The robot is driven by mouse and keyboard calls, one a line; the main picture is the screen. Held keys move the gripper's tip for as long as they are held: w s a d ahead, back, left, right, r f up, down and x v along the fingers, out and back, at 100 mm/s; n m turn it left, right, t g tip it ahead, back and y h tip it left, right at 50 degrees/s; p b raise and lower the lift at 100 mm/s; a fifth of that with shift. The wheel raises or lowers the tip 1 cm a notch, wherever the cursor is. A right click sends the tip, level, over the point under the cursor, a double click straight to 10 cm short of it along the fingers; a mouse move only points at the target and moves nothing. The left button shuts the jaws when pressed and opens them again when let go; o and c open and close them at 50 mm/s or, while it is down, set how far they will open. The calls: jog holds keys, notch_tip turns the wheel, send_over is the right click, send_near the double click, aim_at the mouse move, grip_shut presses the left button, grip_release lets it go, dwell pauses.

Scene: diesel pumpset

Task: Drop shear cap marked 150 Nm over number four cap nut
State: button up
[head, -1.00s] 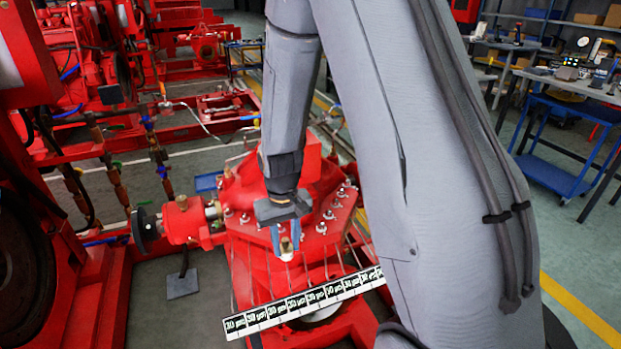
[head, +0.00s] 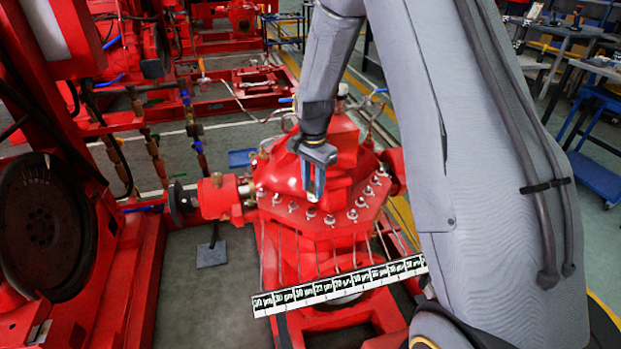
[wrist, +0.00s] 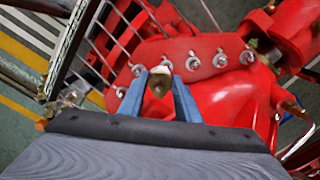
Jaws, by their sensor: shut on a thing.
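My gripper (head: 315,190) points down over the front part of the red flanged housing (head: 300,235). In the wrist view its two blue fingers (wrist: 160,92) are shut on a small brass-coloured cap with a pale top (wrist: 159,82). The marking on the cap cannot be read. Several silvery cap nuts (head: 330,219) stand in a row along the flange edge. In the wrist view, nuts show left of the cap (wrist: 137,70) and right of it (wrist: 193,61). The held cap appears apart from these. I cannot tell which nut is number four.
A white strip with black labels and small numbers (head: 340,285) runs below the flange, with thin rods above it. A red side fitting with a dark handwheel (head: 180,203) stands left. A large dark wheel (head: 40,220) is further left. A blue trolley (head: 598,160) stands far right.

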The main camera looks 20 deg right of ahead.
jog(key=shift+w+r+m, duration=0.2)
jog(key=shift+w+m, duration=0.25)
jog(key=shift+m, duration=0.1)
jog(key=shift+w+r+m, duration=0.15)
jog(key=shift+w+m, duration=0.3)
jog(key=shift+m, duration=0.1)
jog(key=shift+a+p, duration=0.15)
jog(key=shift+p, duration=0.2)
jog(key=shift+f, duration=0.15)
jog(key=b, duration=0.2)
send_over(310, 208)
jog(key=shift+f, duration=2.6)
jog(key=shift+f, duration=0.15)
jog(key=shift+f, duration=0.7)
jog(key=shift+f, duration=0.65)
jog(key=o, duration=1.1)
jog(key=shift+o, duration=0.2)
